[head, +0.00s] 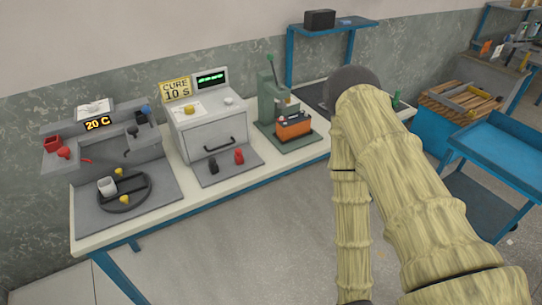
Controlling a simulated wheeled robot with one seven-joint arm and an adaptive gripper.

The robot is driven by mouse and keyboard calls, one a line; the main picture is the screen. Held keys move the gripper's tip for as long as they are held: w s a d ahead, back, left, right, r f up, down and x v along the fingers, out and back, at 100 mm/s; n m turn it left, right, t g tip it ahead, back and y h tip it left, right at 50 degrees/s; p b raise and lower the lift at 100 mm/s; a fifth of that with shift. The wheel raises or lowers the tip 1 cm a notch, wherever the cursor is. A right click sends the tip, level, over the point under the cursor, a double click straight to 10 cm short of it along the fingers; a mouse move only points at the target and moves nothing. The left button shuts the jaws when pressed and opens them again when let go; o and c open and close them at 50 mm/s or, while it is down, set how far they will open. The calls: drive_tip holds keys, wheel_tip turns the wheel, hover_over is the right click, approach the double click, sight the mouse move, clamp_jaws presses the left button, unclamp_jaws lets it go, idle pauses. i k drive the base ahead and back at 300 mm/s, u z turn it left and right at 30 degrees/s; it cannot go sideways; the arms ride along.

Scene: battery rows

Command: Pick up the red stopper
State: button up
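A small red stopper (239,156) stands upright on a grey pad (228,173) in front of the white curing box. A similar black stopper (213,165) stands just left of it, apart from it. Nothing covers the red stopper. My arm fills the right-centre of the head view, well to the right of the stoppers, and runs down out of the bottom edge. My gripper is out of the picture, so its fingers and anything in them are hidden.
The curing box (208,134) stands behind the stoppers. A green press (272,101) with an orange battery (294,125) is to their right. A grey station (108,145) with a round plate (125,194) and red parts is at left. A blue cart (494,152) is at right.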

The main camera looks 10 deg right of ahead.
sight(238, 157)
drive_tip(key=z, duration=2)
drive_tip(key=i, duration=2.25)
drive_tip(key=u, duration=3.9)
